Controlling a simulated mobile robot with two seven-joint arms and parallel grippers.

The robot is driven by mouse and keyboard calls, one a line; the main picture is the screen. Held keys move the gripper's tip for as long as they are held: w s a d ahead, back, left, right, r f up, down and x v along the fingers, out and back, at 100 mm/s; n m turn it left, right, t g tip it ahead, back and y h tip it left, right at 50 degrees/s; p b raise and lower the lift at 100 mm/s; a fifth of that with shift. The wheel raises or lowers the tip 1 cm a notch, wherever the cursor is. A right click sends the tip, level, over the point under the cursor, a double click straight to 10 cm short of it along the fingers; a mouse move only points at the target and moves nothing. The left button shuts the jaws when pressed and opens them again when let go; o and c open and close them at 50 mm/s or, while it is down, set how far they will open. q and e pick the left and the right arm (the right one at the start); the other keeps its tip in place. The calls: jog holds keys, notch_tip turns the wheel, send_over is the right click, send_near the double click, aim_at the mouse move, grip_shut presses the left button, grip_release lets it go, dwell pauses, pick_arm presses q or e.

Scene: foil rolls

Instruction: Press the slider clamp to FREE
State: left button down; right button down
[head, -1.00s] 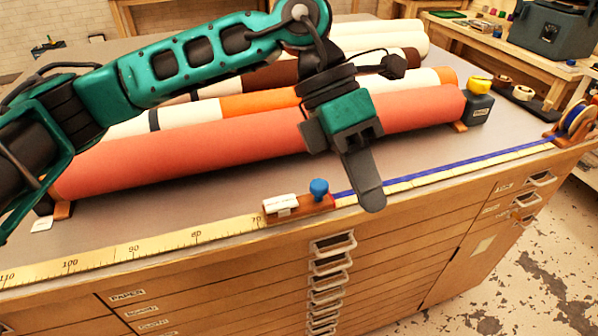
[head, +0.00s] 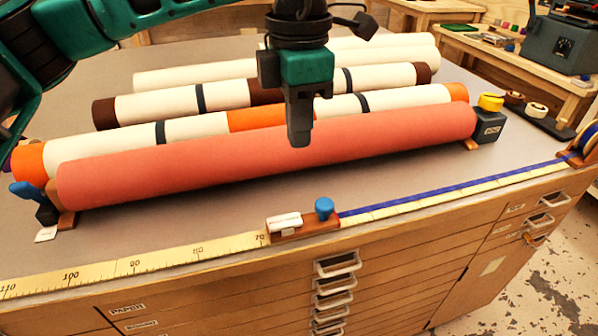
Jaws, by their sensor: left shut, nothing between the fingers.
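The slider (head: 303,228) sits on the yellow measuring tape (head: 213,251) along the table's front edge, near the 70 mark. It has a brown base, a white labelled block (head: 284,222) on its left and a blue knob (head: 324,208) on its right. The label is too small to read. My left gripper (head: 299,140) points down, shut and empty, in front of the salmon roll as seen from the head. It is above and behind the slider, apart from it. My right gripper is not in view.
A long salmon roll (head: 270,153) lies behind the slider, with several white, orange and brown rolls behind it. A dark block with a yellow knob (head: 489,118) stands at its right end. A blue strip (head: 450,186) runs right from the slider. Drawer handles (head: 337,264) jut out below.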

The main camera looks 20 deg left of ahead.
aim_at(285, 222)
pick_arm(q)
notch_tip(285, 222, down, 14)
jog(key=shift+r+p, duration=0.2)
jog(key=shift+p, duration=0.15)
jog(key=shift+d+f+b, duration=0.1)
jog(key=shift+f+b, duration=0.45)
jog(key=shift+b, duration=0.2)
jog(key=shift+r, duration=0.25)
jog(key=shift+r+p, duration=0.1)
jog(key=shift+p, duration=0.2)
jog(key=shift+r, duration=0.75)
jog(key=shift+p, duration=0.3)
